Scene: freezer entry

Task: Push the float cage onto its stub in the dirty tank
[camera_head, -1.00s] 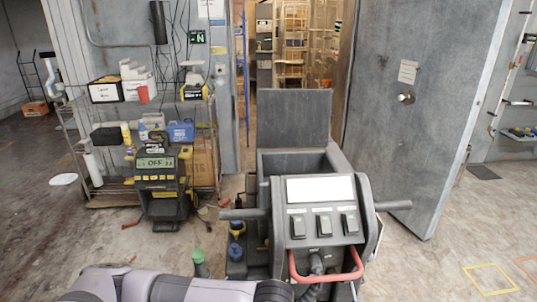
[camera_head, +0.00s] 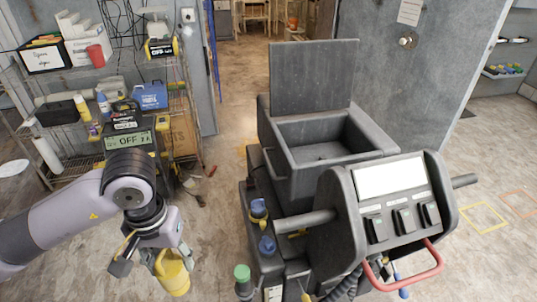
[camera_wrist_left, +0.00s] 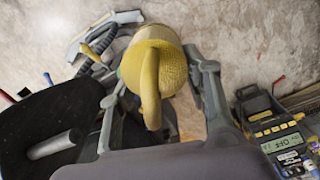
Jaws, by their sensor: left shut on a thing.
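The float cage (camera_head: 174,274) looks like a yellow mesh cup with a curved handle. My left gripper (camera_head: 155,258) is shut on it and holds it over the floor, left of the scrubber machine. In the left wrist view the float cage (camera_wrist_left: 150,66) sits between the two fingers (camera_wrist_left: 160,85), with its handle towards the camera. The dirty tank (camera_head: 365,140) appears to be the open grey tank on the machine, its lid (camera_head: 313,77) raised. I cannot make out the stub inside. My right gripper is not in view.
The machine's control panel (camera_head: 390,190) with a red handle (camera_head: 404,270) stands at front right. Blue knobs (camera_head: 260,208) and a green cap (camera_head: 242,272) are on its left side. A wire shelf (camera_head: 95,75) and a charger reading OFF (camera_head: 128,141) stand at left.

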